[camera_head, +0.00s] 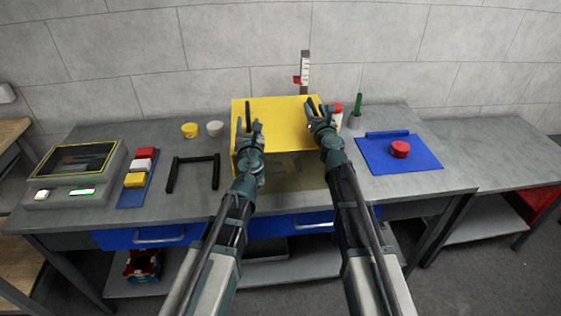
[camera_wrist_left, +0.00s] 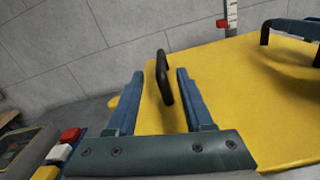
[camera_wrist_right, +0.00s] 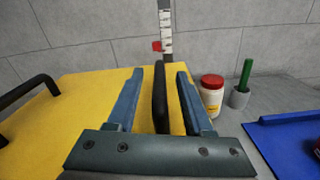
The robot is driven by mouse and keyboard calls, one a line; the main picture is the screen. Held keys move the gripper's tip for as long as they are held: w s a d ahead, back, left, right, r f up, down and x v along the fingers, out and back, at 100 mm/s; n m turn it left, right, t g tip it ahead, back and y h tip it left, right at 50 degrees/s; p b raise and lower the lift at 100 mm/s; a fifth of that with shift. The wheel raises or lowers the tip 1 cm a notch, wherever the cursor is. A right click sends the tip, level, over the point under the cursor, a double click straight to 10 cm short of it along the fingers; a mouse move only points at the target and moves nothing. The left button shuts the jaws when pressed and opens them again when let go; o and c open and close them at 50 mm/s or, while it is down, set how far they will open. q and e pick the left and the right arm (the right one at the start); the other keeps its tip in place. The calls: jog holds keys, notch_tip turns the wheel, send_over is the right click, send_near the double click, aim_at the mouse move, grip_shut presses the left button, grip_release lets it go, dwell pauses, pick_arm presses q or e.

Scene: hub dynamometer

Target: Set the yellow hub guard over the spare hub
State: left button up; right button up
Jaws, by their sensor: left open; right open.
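The yellow hub guard (camera_head: 278,112) is a box with a flat top, standing on the middle of the bench. It has a black handle near each end of its top. My left gripper (camera_head: 249,126) is open, with its fingers on either side of the left handle (camera_wrist_left: 164,78). My right gripper (camera_head: 318,112) is open, with its fingers on either side of the right handle (camera_wrist_right: 160,95). Neither gripper is closed on a handle. The spare hub cannot be made out; something dim shows through the guard's front, partly hidden by my arms.
A black U-shaped stand (camera_head: 193,172), a yellow cup (camera_head: 190,130) and a grey cup (camera_head: 215,128) are left of the guard. A blue mat (camera_head: 385,160) with a red knob (camera_head: 400,149) lies right. A red-lidded jar (camera_wrist_right: 211,95) and a green-handled tool (camera_wrist_right: 244,75) stand behind right.

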pick_arm(q)
jog(key=shift+s+d, duration=0.15)
jog(key=shift+s, duration=0.9)
pick_arm(e)
jog(key=s, duration=0.4)
jog(key=s+d, duration=0.1)
jog(key=s, duration=0.3)
jog(key=s+d, duration=0.1)
jog(key=s, duration=0.3)
